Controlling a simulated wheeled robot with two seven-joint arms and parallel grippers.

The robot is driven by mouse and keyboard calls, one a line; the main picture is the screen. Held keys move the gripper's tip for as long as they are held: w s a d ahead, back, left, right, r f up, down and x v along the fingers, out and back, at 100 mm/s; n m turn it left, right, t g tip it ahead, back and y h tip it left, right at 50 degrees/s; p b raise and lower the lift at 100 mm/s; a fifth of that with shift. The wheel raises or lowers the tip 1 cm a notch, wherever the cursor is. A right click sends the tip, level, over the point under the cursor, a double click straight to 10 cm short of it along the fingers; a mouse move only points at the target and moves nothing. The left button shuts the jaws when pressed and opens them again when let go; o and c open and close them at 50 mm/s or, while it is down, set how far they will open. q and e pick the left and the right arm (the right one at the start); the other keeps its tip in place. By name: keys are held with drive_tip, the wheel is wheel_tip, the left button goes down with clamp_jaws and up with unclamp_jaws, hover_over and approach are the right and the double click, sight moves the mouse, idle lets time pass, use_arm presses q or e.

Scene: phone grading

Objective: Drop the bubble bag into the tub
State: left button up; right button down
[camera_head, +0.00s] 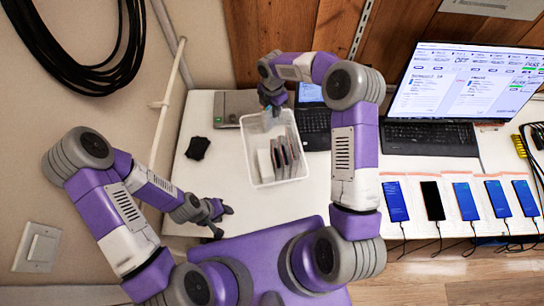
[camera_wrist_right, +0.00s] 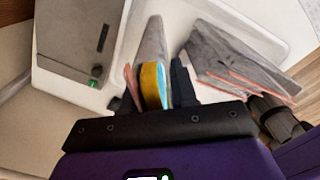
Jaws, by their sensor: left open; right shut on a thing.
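The white tub (camera_head: 260,172) stands on the table, with several upright grey and reddish-edged pieces (camera_head: 284,153) and a white block in it. My right gripper (camera_head: 272,108) is over the tub's back end, pointing down. It is shut on a grey bag-like thing, which I take as the bubble bag (camera_wrist_right: 151,45), with yellow and blue showing at its near end. How far the bag is above the tub floor, I cannot tell. The grey pieces (camera_wrist_right: 235,62) also show right of it in the right wrist view. My left gripper (camera_head: 217,217) is open and empty near the table's front left.
A grey box (camera_head: 230,104) lies behind the tub on the left, a small laptop (camera_head: 314,125) on the right. A crumpled black thing (camera_head: 197,148) lies left of the tub. Several phones (camera_head: 395,201) line the right front, before a large laptop (camera_head: 430,138). Table left of the tub is mostly clear.

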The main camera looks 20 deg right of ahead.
use_arm(q)
drive_tip(key=shift+f+b, duration=1.95)
drive_tip(key=shift+f, duration=0.05)
use_arm(e)
drive_tip(key=shift+f, duration=3.05)
drive_tip(key=c, duration=0.8)
unclamp_jaws()
use_arm(q)
drive_tip(key=shift+r, duration=0.15)
use_arm(e)
wheel_tip(320, 180, up, 8)
drive_tip(key=shift+f, duration=0.15)
use_arm(q)
drive_tip(key=shift+s, duration=0.1)
use_arm(e)
drive_tip(key=shift+s+f, duration=0.1)
